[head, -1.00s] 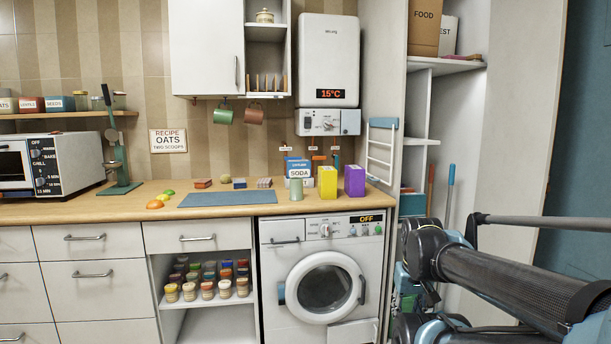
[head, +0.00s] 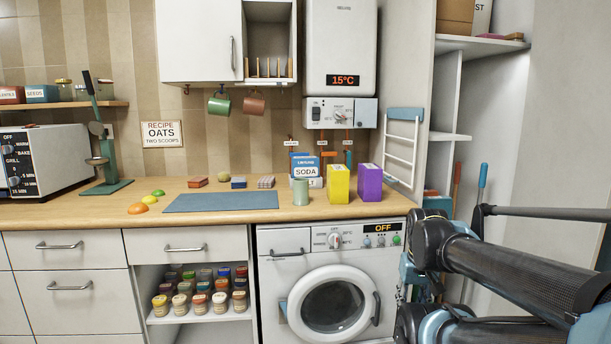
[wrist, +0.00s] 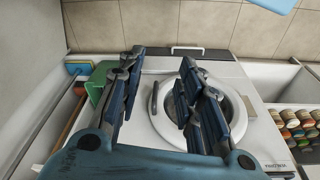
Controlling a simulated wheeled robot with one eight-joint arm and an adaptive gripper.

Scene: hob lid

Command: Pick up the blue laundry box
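The blue laundry box (head: 307,166), with a white label reading SODA, stands upright on the wooden counter (head: 235,209) above the washing machine. A green-grey cylinder (head: 300,191) stands in front of it and hides part of its lower front. A yellow box (head: 339,184) and a purple box (head: 370,183) stand to its right. My gripper (wrist: 160,58) is open in the wrist view, its two fingers apart with nothing between them. It faces the washing machine, and the blue laundry box is not clearly seen there. In the head view my arm is at the right, away from the box.
The washing machine (head: 333,298) is below the counter. A blue mat (head: 222,202) lies left of the boxes. Hooks with tags and a folding rack (head: 403,145) are on the wall behind and right. A wall heater (head: 341,52) hangs above.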

